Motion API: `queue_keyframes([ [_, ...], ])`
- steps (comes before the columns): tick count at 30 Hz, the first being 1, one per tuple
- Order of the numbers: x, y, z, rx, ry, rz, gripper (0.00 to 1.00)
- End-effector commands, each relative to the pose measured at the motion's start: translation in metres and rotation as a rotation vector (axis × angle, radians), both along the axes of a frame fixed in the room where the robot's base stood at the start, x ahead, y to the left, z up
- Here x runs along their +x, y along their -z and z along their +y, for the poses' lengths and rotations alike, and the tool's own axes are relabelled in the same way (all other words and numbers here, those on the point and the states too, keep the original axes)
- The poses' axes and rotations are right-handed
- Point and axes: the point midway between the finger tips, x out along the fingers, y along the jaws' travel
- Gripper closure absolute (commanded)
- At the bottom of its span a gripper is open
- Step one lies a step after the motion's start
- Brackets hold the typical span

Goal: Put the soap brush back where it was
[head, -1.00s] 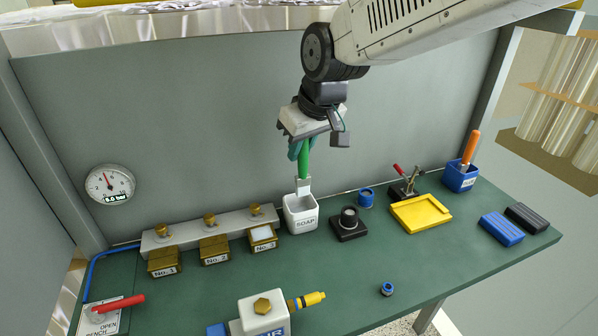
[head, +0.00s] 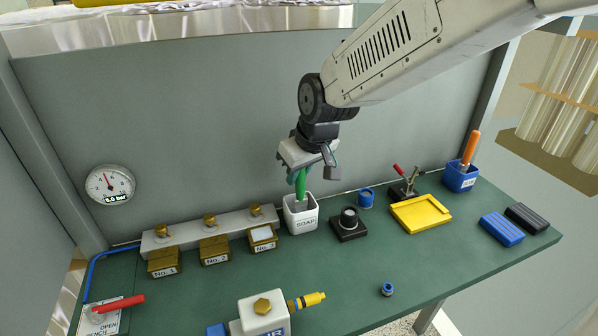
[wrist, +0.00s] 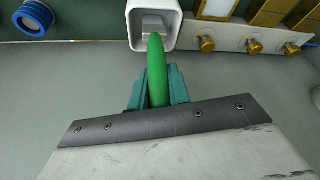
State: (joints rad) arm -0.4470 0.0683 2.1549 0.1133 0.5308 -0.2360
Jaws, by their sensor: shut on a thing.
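The soap brush (head: 300,182) has a green handle and hangs handle up, its lower end inside the white cup marked SOAP (head: 302,222). My gripper (head: 298,172) is shut on the handle just above the cup. In the wrist view the green handle of the brush (wrist: 156,72) sits between the teal fingers of my gripper (wrist: 157,88). Its pale head lies within the square opening of the cup (wrist: 133,28). Whether the brush touches the cup's bottom is hidden.
Brass blocks (head: 214,250) on a grey rail stand left of the cup. A black fixture with a round knob (head: 348,225) and a blue ring (head: 366,198) stand to its right. A yellow tray (head: 420,214) is farther right. The grey back panel (head: 200,130) rises behind.

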Motion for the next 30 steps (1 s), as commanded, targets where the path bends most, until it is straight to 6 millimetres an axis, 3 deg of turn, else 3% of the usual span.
queue_keyframes([
  [1,0.000,0.002,0.000,-0.001,0.000,0.001,1.00],
  [2,0.000,0.002,0.000,-0.001,0.000,0.001,0.79],
  [4,0.000,0.002,0.000,0.000,0.000,0.000,0.60],
  [16,-0.001,-0.006,-0.001,0.001,0.000,-0.001,0.60],
  [30,-0.030,-0.092,-0.021,0.001,0.000,-0.003,0.60],
])
